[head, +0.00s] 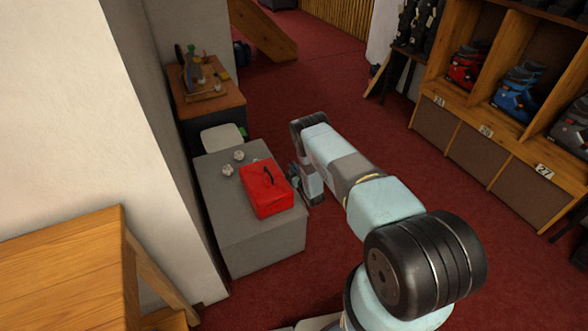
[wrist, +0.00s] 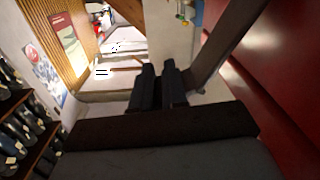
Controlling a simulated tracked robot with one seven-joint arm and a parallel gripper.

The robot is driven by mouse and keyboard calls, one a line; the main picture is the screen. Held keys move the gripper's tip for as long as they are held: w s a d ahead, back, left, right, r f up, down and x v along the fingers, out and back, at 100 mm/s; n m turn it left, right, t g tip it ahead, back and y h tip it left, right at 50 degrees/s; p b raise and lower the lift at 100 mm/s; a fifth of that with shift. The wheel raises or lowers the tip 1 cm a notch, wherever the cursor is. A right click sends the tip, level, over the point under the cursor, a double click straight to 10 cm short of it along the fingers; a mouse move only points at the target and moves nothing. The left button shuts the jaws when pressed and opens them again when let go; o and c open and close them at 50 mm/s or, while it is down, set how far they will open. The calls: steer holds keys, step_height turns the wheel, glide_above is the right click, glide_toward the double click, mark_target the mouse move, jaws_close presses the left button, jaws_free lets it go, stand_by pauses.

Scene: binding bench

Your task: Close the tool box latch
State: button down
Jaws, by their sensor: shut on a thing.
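The red tool box (head: 267,188) sits on a grey bench, lid down, with a dark handle on top. Its red side also fills the right of the wrist view (wrist: 285,85). My gripper (head: 302,188) is low beside the box's right side, partly hidden by my arm. In the wrist view my gripper's two dark fingers (wrist: 159,80) are close together, left of the red side. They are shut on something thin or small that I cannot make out. The latch is not distinguishable in either view.
The grey bench (head: 250,243) also holds several small crumpled white pieces (head: 227,170) left of the box. A wooden table (head: 208,105) with tools stands behind. Ski boot shelving (head: 470,125) is at the right. Red carpet (head: 335,265) lies open between.

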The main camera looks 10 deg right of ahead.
steer(key=shift+s+a+r, duration=0.15)
steer(key=shift+a+r, duration=0.1)
steer(key=shift+a, duration=0.15)
steer(key=c, duration=1.4)
jaws_free()
steer(key=shift+c, duration=0.2)
steer(key=shift+s, duration=0.1)
steer(key=v, duration=1.3)
steer(key=shift+s, duration=0.25)
steer(key=shift+d, duration=0.1)
